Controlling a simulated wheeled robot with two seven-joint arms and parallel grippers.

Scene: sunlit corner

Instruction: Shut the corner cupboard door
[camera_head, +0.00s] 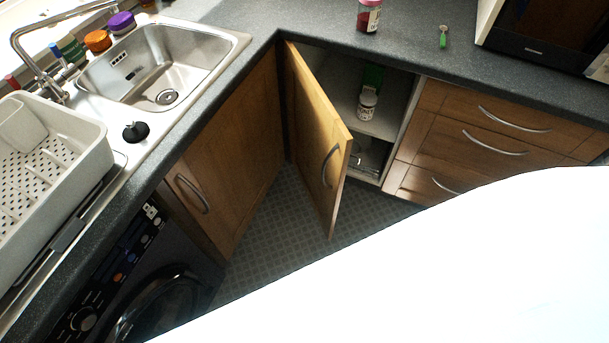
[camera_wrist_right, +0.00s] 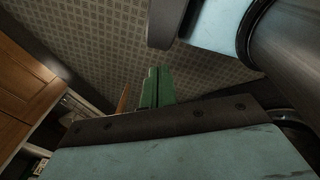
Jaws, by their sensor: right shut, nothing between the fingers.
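The corner cupboard door (camera_head: 318,135) is wooden with a curved metal handle (camera_head: 329,165). It stands ajar, swung out over the floor, with the cupboard interior (camera_head: 385,100) showing to its right. In the right wrist view a thin orange-brown strip (camera_wrist_right: 122,100) just left of the fingers looks like the door seen nearly edge-on. My right gripper (camera_wrist_right: 157,72) shows there with its green fingers together and nothing between them; I cannot tell its exact distance from the door. It does not show in the head view. My left gripper is in neither view.
A white jar (camera_head: 367,105) and a green item (camera_head: 372,77) stand inside the cupboard. Drawers (camera_head: 490,135) with handles lie to the right, a closed cupboard front (camera_head: 225,150) to the left. A large white shape covers the head view's lower right. Tiled floor (camera_head: 275,235) below the door is clear.

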